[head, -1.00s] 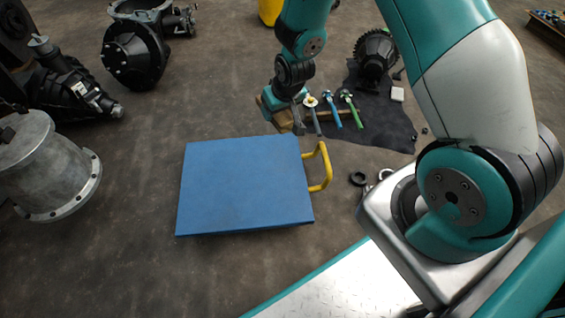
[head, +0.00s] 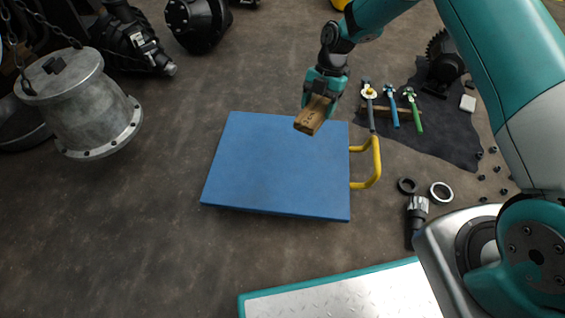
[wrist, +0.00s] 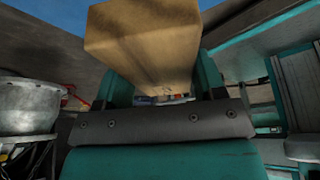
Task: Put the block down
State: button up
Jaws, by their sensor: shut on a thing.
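My gripper (head: 324,92) is shut on a wooden block (head: 312,117). In the head view the block hangs from the jaws over the far right part of a blue flat panel (head: 280,165). It looks held above the panel, but the size of the gap is hard to judge. In the wrist view the block (wrist: 143,45) fills the upper middle between the teal fingers, close to the camera.
A yellow handle (head: 376,165) sticks out from the panel's right side. A dark cloth (head: 455,145) with tools lies to the right. Rings and a dark fitting (head: 417,210) lie nearer. Most of the panel is bare.

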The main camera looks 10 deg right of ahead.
aim_at(308, 161)
jog(key=n, duration=0.1)
jog(key=n+h, duration=0.1)
jog(key=n, duration=0.1)
jog(key=n+g, duration=0.1)
jog(key=shift+a+f+b, duration=0.35)
jog(key=shift+a+b, duration=0.05)
jog(key=shift+f+n+h, duration=0.3)
jog(key=shift+f+n, duration=0.05)
jog(key=shift+n, duration=0.05)
notch_tip(308, 161, down, 19)
jog(key=b, duration=1.1)
jog(key=shift+f, duration=0.2)
jog(key=shift+r, duration=0.15)
jog(key=o, duration=1)
